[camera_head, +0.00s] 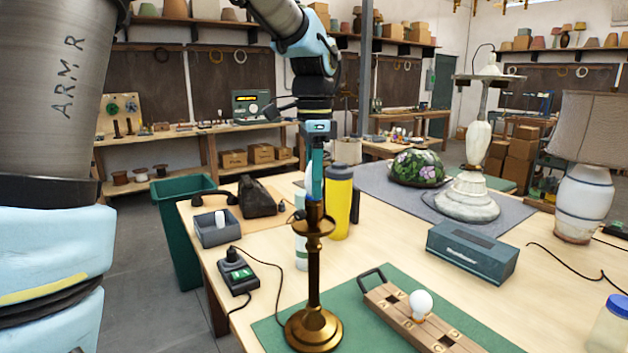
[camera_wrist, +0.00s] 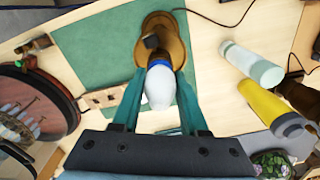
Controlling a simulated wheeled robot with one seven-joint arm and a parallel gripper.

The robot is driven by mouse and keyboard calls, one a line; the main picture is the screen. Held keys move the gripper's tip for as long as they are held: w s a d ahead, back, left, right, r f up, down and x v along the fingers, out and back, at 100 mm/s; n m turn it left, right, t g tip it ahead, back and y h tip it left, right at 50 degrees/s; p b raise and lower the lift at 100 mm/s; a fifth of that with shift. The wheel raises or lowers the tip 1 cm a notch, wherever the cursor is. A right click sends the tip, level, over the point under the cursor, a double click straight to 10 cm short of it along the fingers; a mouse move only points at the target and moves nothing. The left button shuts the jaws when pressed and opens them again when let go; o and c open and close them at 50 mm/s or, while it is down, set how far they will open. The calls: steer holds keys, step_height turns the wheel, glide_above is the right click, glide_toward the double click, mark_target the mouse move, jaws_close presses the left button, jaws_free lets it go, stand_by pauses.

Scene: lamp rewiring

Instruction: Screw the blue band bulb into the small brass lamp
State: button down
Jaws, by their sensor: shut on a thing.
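The small brass lamp (camera_head: 313,262) stands upright on the green mat at the front of the workbench. My gripper (camera_head: 315,192) points straight down over its top. In the wrist view my gripper (camera_wrist: 160,75) is shut on the blue band bulb (camera_wrist: 160,92), with one teal finger on each side. The white glass faces the wrist and the blue band (camera_wrist: 160,62) faces the lamp. The bulb's base lies in line with the lamp's top (camera_wrist: 152,42). In the head view the bulb (camera_head: 309,182) is mostly hidden by a finger. Whether its thread sits in the socket is unclear.
A yellow bottle (camera_head: 339,205) stands close behind the lamp, with a pale bottle (camera_head: 301,245) beside it. A wooden block (camera_head: 390,308) holding a white bulb (camera_head: 421,303) lies to the right. A grey tray (camera_head: 217,233) and a black device (camera_head: 238,276) are left.

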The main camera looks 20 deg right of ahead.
steer(key=shift+m, duration=0.5)
steer(key=m, duration=0.4)
steer(key=shift+m, duration=0.4)
steer(key=m, duration=0.5)
steer(key=shift+c, duration=1.8)
jaws_free()
